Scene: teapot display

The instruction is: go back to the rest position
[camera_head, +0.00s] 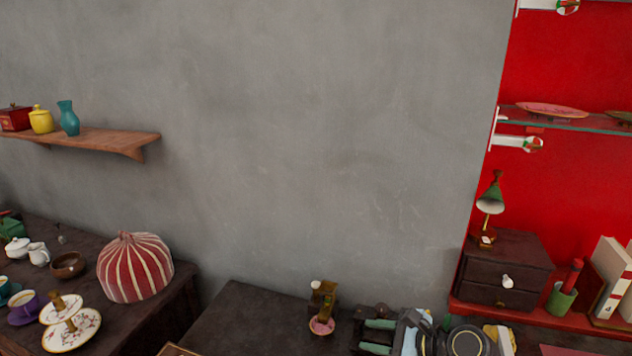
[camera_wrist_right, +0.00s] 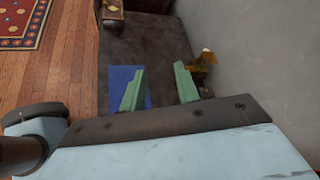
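My right gripper (camera_head: 364,335) is at the bottom of the head view, with its arm to the right of it. Its two green fingers point left and stand apart, with nothing seen between them. The right wrist view also shows the open fingers (camera_wrist_right: 160,66), with the dark table top behind the gap. My left gripper is in neither view. The task names no object.
A dark table (camera_head: 240,310) lies below, with a small brass item (camera_head: 325,291) and a pink dish (camera_head: 321,327) left of the gripper. A striped cozy (camera_head: 135,267) stands at left. A small drawer cabinet (camera_head: 507,262) stands at right. A blue sheet (camera_wrist_right: 122,76) shows below.

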